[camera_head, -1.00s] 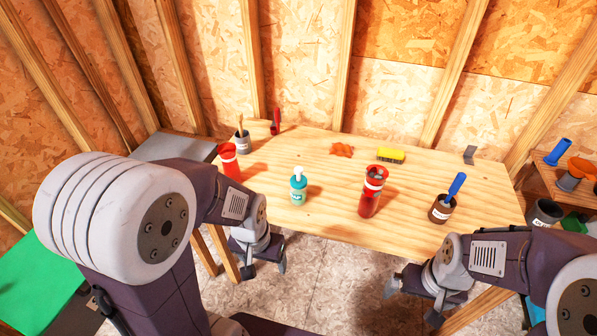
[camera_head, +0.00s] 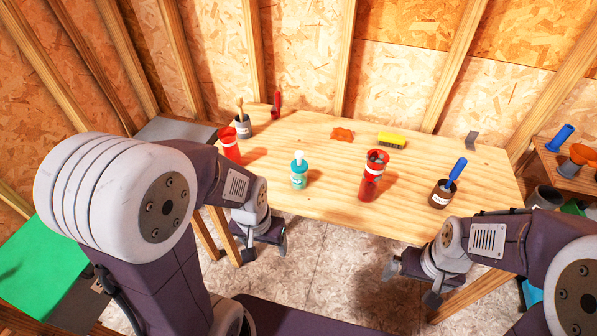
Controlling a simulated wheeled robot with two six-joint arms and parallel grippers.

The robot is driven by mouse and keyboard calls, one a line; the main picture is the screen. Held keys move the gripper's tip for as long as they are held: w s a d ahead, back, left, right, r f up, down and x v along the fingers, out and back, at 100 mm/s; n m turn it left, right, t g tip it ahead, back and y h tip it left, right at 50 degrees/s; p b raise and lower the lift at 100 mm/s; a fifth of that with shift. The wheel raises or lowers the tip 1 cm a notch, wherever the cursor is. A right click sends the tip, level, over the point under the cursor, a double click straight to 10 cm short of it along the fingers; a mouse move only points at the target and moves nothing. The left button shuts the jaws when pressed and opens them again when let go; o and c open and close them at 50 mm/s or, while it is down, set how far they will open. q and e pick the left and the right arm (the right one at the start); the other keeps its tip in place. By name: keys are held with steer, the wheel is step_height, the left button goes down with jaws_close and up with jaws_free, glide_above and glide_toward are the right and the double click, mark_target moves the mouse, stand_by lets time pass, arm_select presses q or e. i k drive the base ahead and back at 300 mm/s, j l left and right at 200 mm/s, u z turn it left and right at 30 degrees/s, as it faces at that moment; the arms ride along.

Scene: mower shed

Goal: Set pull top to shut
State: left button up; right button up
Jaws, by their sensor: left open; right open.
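A small teal bottle (camera_head: 299,178) with a pale top (camera_head: 299,157) stands upright near the front middle of the wooden table. It is too small to tell whether the top is pulled up or pushed down. My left gripper (camera_head: 264,246) is open and empty, below and left of the bottle in the picture, just off the table's front edge. My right gripper (camera_head: 411,283) is open and empty, below and right of the bottle, also in front of the table. Neither gripper touches the bottle.
On the wooden table (camera_head: 330,206) stand red containers (camera_head: 372,178) and (camera_head: 230,146), a dark pot with a blue-handled tool (camera_head: 441,197), a brush pot (camera_head: 243,128), an orange cloth (camera_head: 342,134) and a yellow brush (camera_head: 392,140). Table around the bottle is clear.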

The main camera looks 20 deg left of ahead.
mark_target(300, 155)
steer(key=i+j, duration=0.2)
steer(key=j, duration=0.15)
steer(key=i+j, duration=0.15)
steer(key=j, duration=0.15)
steer(key=i+j, duration=0.2)
steer(key=j, duration=0.15)
steer(key=l+z, duration=0.05)
